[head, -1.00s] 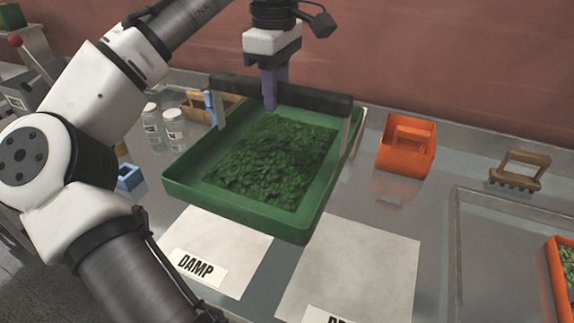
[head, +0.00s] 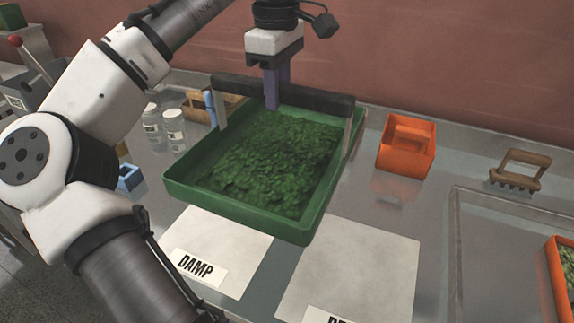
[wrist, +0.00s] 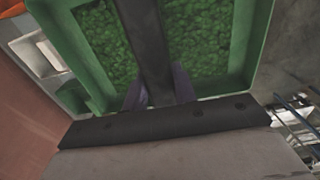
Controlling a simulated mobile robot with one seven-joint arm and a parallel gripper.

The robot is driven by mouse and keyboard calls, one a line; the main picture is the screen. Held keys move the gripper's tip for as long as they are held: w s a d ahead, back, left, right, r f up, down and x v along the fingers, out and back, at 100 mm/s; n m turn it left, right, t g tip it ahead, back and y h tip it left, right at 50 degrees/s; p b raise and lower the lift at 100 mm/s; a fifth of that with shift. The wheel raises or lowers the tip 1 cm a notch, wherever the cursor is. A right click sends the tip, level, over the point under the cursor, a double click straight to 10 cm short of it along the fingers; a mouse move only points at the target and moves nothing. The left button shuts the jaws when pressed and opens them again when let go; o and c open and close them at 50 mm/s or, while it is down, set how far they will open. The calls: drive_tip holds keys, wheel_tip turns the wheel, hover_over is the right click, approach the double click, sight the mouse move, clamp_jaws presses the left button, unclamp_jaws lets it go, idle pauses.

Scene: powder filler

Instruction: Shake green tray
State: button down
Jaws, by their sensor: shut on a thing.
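The green tray (head: 237,214) is a shallow rectangular box full of dark green leafy material (head: 262,165). A black bar handle (head: 320,96) spans it on two pale uprights. My gripper (head: 277,103) comes down from above with purple fingers and is shut on the handle near its middle. The tray appears held above the bench, roughly level. In the wrist view the handle (wrist: 145,40) runs between the two fingers (wrist: 160,95), with the leaves and tray rim (wrist: 240,45) below.
Two white sheets lie in front, the left labelled DAMP (head: 215,250), the right one (head: 355,270) with its label cut off. An orange caddy (head: 405,160) stands right of the tray, with a wooden rake-like tool (head: 520,170) beyond. Glass jars (head: 174,135) stand close at left.

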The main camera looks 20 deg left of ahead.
sight(259, 81)
drive_tip(key=a, duration=0.3)
drive_tip(key=shift+a, duration=0.15)
drive_tip(key=d, duration=0.5)
drive_tip(key=a, duration=0.5)
drive_tip(key=shift+d, duration=2.55)
